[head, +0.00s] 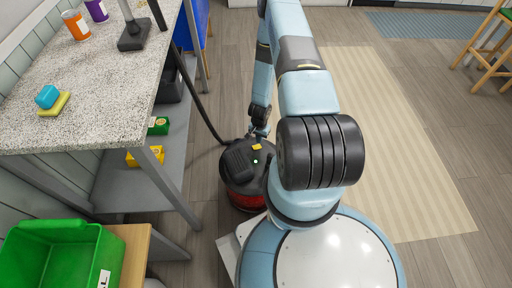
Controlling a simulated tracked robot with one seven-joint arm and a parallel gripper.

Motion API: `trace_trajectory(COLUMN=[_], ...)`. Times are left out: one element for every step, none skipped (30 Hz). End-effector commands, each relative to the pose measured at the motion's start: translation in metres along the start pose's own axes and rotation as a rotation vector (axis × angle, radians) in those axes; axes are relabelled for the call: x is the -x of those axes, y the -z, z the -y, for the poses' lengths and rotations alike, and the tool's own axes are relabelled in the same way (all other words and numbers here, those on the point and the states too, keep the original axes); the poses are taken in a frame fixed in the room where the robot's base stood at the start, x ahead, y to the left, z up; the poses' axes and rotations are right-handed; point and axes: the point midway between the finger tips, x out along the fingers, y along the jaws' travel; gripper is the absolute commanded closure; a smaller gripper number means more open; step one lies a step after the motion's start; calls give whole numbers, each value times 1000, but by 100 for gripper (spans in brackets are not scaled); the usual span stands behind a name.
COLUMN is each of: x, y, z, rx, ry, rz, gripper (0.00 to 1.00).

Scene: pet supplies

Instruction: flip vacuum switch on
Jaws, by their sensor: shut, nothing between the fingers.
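The vacuum (240,190) is a round canister with a black top and a red lower body, standing on the floor left of my base. A small green light shows on its top, and a small yellow part (257,147) sits near its back edge. I cannot tell from this view which part is the switch or how it is set. My gripper (260,137) is shut and empty, pointing down just above the back of the vacuum's top, close to the yellow part. Whether it touches is too small to tell. My arm hides the vacuum's right side.
A shelf (150,185) below holds small boxes. A green crate (60,255) stands front left. A striped rug (390,130) lies on the right; the floor there is free.

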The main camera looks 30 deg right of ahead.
Motion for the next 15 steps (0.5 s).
trace_trajectory(x=[4,6,8,10,12,15,17,19,21,23,25,27,29,31,33], y=[0,0,0,0,0,0,0,0,0,0,0,0,0,0,0], z=[0,0,0,0,0,0,0,0,0,0,0,0,0,0,0], rx=[0,0,0,0,0,0,0,0,0,0,0,0,0,0,0], ry=[0,0,0,0,0,0,0,0,0,0,0,0,0,0,0], rz=[-1,0,0,0,0,-1,-1,-1,-1,-1,-1,-1,-1,-1,-1], gripper=[100,100,100,100,100,100,100,100,100,100,100,100,100,100,100])
